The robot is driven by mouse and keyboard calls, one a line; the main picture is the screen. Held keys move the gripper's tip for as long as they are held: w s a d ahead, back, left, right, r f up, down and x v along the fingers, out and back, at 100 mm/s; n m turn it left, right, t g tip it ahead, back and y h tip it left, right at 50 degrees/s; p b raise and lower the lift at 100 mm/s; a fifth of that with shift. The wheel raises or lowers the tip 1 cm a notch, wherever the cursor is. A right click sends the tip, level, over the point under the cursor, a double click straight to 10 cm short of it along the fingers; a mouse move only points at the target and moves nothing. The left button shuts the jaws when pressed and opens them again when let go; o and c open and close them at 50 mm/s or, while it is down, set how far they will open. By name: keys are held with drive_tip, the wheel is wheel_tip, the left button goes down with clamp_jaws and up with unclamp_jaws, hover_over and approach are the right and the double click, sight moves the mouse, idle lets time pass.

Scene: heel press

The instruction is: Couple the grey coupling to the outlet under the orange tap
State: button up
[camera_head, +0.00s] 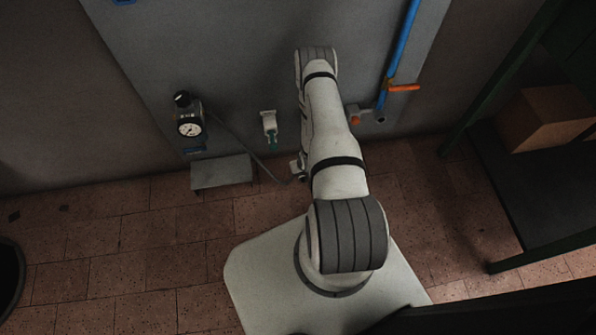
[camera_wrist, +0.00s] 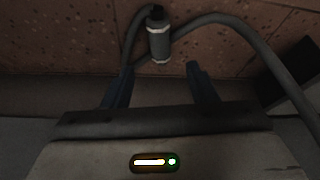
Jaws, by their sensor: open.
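The grey coupling (camera_wrist: 160,43) hangs on a dark hose in the wrist view, a light grey cylinder with a dark top end. It lies just beyond the fingertips of my gripper (camera_wrist: 158,72), roughly centred between them; the fingers are apart and nothing is between them. In the head view my arm hides most of my gripper, and I cannot make out the coupling clearly there. The orange tap (camera_head: 404,88) sits on a blue pipe on the wall panel. The outlet (camera_head: 380,117) is below it, a small grey fitting with a dark mouth, to the right of my arm.
A hose (camera_head: 235,143) runs from a regulator with a gauge (camera_head: 190,126) down towards my wrist. A white fitting with a green end (camera_head: 270,130) is on the panel. A grey ledge (camera_head: 222,172) stands below the gauge. A shelf with a cardboard box (camera_head: 545,117) is at right.

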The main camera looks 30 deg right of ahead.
drive_tip(key=shift+b+x, duration=0.4)
drive_tip(key=shift+x, duration=0.8)
drive_tip(key=b+x, duration=0.3)
drive_tip(key=x, duration=0.2)
drive_tip(key=shift+w, duration=0.2)
drive_tip(key=shift+c, duration=0.3)
drive_tip(key=c, duration=0.9)
